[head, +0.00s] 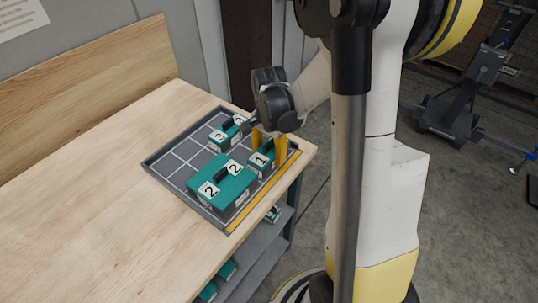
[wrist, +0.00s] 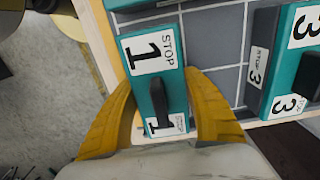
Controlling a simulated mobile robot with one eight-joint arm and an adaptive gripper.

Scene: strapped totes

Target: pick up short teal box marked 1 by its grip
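The short teal box marked 1 (head: 260,166) sits upright on the gridded tray, near its yellow-edged side. In the wrist view the box (wrist: 140,83) shows two "1" labels and a dark raised grip (wrist: 157,105) along its top. My gripper (head: 269,150) is down at the box with its yellow fingers spread. In the wrist view the fingers of my gripper (wrist: 157,78) lie on either side of the box, with the grip between them. I cannot tell whether either finger touches the box. The lower ends of the fingers are partly hidden in the head view.
A larger teal box marked 2 (head: 225,184) stands beside box 1, and a teal box marked 3 (head: 222,136) stands farther back. The dark tray (head: 165,168) has empty cells at left. The wooden table (head: 90,190) is clear there.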

